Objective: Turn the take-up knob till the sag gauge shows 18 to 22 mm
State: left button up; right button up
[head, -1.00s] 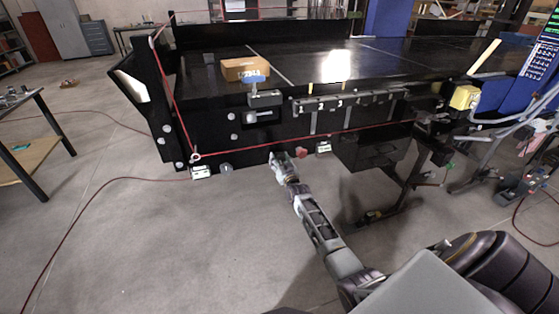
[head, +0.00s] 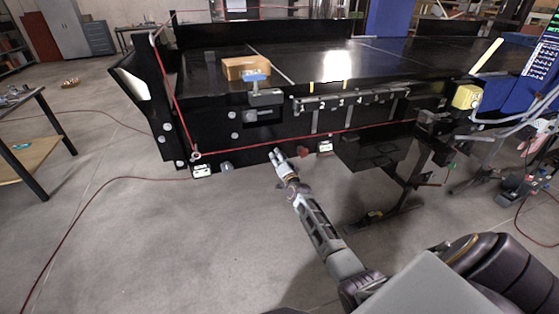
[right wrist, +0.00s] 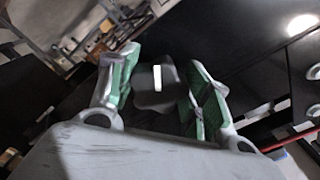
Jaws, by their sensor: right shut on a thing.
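The take-up knob (right wrist: 156,86) is a dark grey block with a white mark, seen in the right wrist view. It sits between the green-padded fingers of my right gripper (right wrist: 158,92), which is shut on it. In the head view my right gripper (head: 278,154) is at the lower edge of the conveyor's black side plate (head: 200,110), and the knob is hidden there. I cannot pick out the sag gauge for certain, and no reading is legible. My left gripper is not in view.
A cardboard box (head: 246,68) lies on the black conveyor bed. A blue-topped clamp (head: 255,78) stands at its near edge. A red cord (head: 250,147) runs along the side, close above my gripper. Small white boxes (head: 203,171) sit low on it.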

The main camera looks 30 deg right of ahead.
jog(key=shift+f, duration=0.1)
dwell(0.3)
jog(key=o, duration=1)
jog(key=shift+o, duration=0.2)
jog(key=shift+s, duration=0.2)
jog(key=v, duration=1.1)
jog(key=shift+s, duration=0.35)
dwell(0.3)
